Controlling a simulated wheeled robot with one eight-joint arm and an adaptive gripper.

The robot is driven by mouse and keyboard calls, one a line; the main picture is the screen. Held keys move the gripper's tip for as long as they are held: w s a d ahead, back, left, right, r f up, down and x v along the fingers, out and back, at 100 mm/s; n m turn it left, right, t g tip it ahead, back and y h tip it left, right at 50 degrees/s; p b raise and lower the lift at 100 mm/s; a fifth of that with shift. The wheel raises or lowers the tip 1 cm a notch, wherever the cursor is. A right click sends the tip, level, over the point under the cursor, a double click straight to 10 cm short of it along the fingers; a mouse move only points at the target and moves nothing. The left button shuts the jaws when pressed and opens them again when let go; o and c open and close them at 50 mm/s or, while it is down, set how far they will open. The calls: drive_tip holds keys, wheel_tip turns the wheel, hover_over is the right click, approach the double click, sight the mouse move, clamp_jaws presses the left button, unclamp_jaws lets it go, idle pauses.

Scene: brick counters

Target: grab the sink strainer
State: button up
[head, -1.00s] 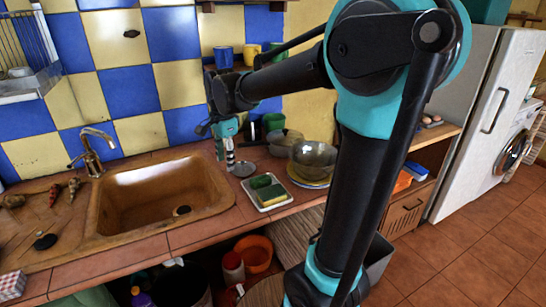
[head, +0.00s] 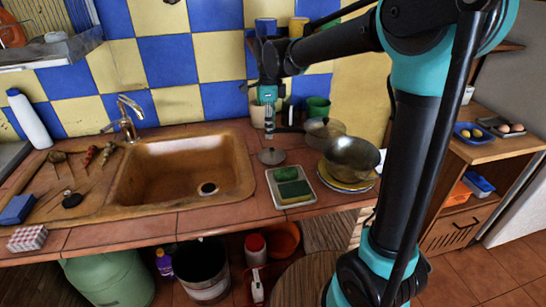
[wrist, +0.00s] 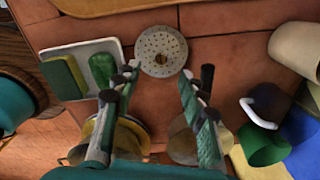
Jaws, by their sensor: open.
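The sink strainer (wrist: 161,48) is a round, pale metal disc with small holes, lying flat on the tiled counter in the wrist view. In the head view, the strainer (head: 271,157) lies right of the brown sink basin (head: 185,175). My gripper (wrist: 158,76) is open and empty, with its two fingers spread to either side below the disc in the wrist picture. In the head view my gripper (head: 269,132) points down above the strainer. The exact height of the gap is hard to tell.
A white tray with sponges (head: 289,186) is close beside the strainer. A metal bowl (head: 351,158) on plates and a pan (head: 325,130) stand to the right. Green cup (head: 318,106) and other cups stand behind, near the tiled wall. The sink is open on the left.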

sight(272, 149)
wheel_tip(272, 149, down, 4)
drive_tip(key=shift+f, duration=0.25)
drive_tip(key=shift+w+d+f, duration=0.1)
drive_tip(key=shift+f, duration=1.25)
drive_tip(key=shift+w+d+f, duration=0.1)
drive_tip(key=shift+f, duration=1.2)
clamp_jaws()
